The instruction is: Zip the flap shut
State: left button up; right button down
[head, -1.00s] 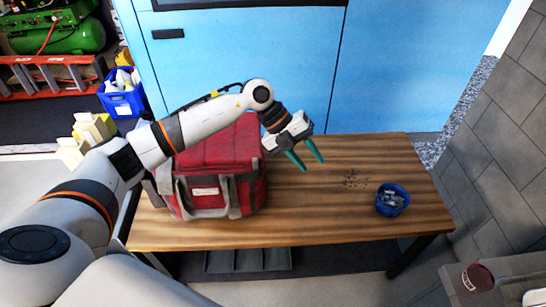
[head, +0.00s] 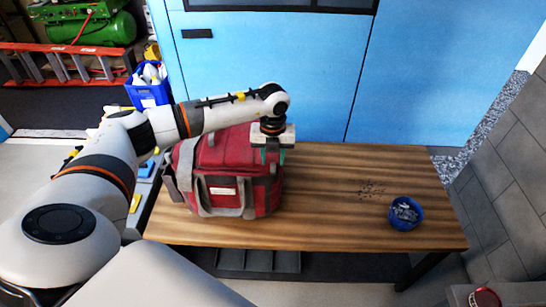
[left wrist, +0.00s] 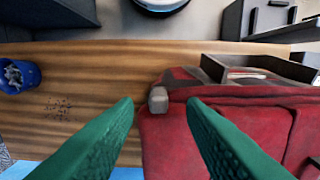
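The red bag (head: 262,193) with grey straps and a pale label stands on the left part of the wooden table. Its red top flap (head: 222,150) is partly hidden by my left arm; I cannot tell how far it is zipped. My left gripper (head: 270,157) points down at the bag's right rear edge. In the left wrist view, its green fingers (left wrist: 160,108) are apart, over the bag's edge. A small grey tab (left wrist: 158,99), apparently the zip pull, shows between the fingertips, with gaps on both sides. My right gripper is not in view.
A blue bowl (head: 406,213) with grey pieces stands at the table's right, near scattered dark bits (head: 371,188). Blue cabinet doors (head: 270,70) stand behind, and a grey tiled wall is at the right.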

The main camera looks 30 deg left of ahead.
pick_arm(q)
jog(key=shift+f, duration=1.05)
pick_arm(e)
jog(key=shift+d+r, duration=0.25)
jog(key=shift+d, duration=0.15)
pick_arm(q)
grip_shut()
